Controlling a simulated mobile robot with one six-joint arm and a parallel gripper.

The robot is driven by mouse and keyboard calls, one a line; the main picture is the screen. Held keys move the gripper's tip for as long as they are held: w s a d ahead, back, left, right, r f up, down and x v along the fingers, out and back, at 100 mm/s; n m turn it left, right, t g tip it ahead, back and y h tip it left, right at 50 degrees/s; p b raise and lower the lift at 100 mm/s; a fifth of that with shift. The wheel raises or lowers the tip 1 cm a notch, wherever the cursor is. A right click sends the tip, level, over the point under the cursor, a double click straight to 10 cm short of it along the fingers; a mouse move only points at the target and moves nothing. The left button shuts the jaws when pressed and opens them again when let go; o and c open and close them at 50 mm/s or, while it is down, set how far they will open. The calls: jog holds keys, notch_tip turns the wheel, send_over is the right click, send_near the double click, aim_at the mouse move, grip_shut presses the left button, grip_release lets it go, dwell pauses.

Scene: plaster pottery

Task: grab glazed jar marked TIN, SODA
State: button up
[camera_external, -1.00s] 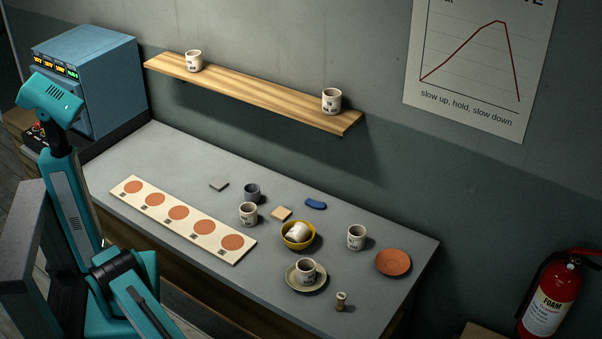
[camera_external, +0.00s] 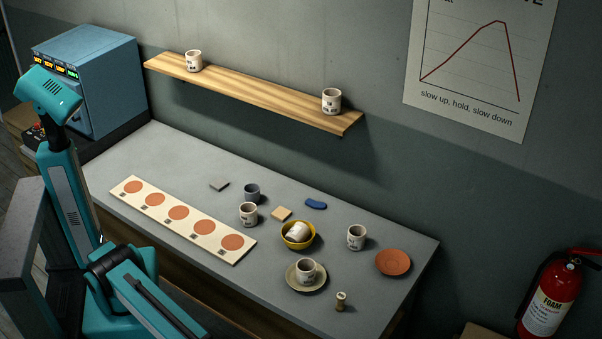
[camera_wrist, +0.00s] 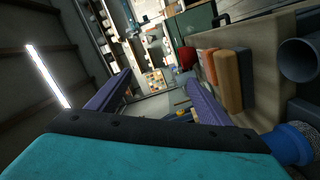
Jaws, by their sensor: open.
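Several white jars with dark marks show in the external view; the marks are too small to read, so I cannot tell which is TIN, SODA. One jar (camera_external: 194,62) stands at the shelf's left and another jar (camera_external: 331,102) near its right end. On the bench, one jar (camera_external: 248,215) stands near the tile strip and one jar (camera_external: 356,238) near the orange disc. A white jar (camera_external: 298,231) lies tilted in a yellow bowl (camera_external: 286,240). Another jar (camera_external: 306,272) stands on a saucer (camera_external: 319,284). My gripper (camera_wrist: 158,88) is open and empty in the wrist view, apart from all jars.
The wooden shelf (camera_external: 262,94) hangs above the grey bench (camera_external: 185,158). A grey cup (camera_external: 252,191), a tan block (camera_external: 281,214), a blue piece (camera_external: 316,204), the orange disc (camera_external: 393,262) and a small stub (camera_external: 341,302) are on the bench. A blue kiln-like box (camera_external: 100,80) stands left.

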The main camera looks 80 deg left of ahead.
jog(key=w+a+r+n+t, duration=0.1)
jog(key=w+a+r+n, duration=0.2)
jog(key=w+r+n, duration=0.15)
jog(key=w+a+f+n+t+y, duration=0.1)
jog(key=w+a+f+n+y, duration=0.15)
jog(key=w+a, duration=0.5)
jog(key=w+a+f+n+t+y, duration=0.1)
jog(key=w+a+n+y, duration=0.1)
jog(key=w+a+n, duration=0.4)
jog(key=n+y+p, duration=0.2)
jog(key=n+y, duration=0.6)
jog(key=n, duration=1.2)
send_over(364, 231)
jog(key=s, duration=0.2)
notch_tip(364, 231, down, 7)
jog(key=shift+s+f+g, duration=0.1)
jog(key=shift+s+g, duration=0.05)
jog(key=shift+g, duration=0.25)
jog(key=shift+f, duration=0.1)
jog(key=shift+f+b, duration=0.3)
jog(key=shift+f, duration=1.35)
jog(key=shift+f, duration=0.15)
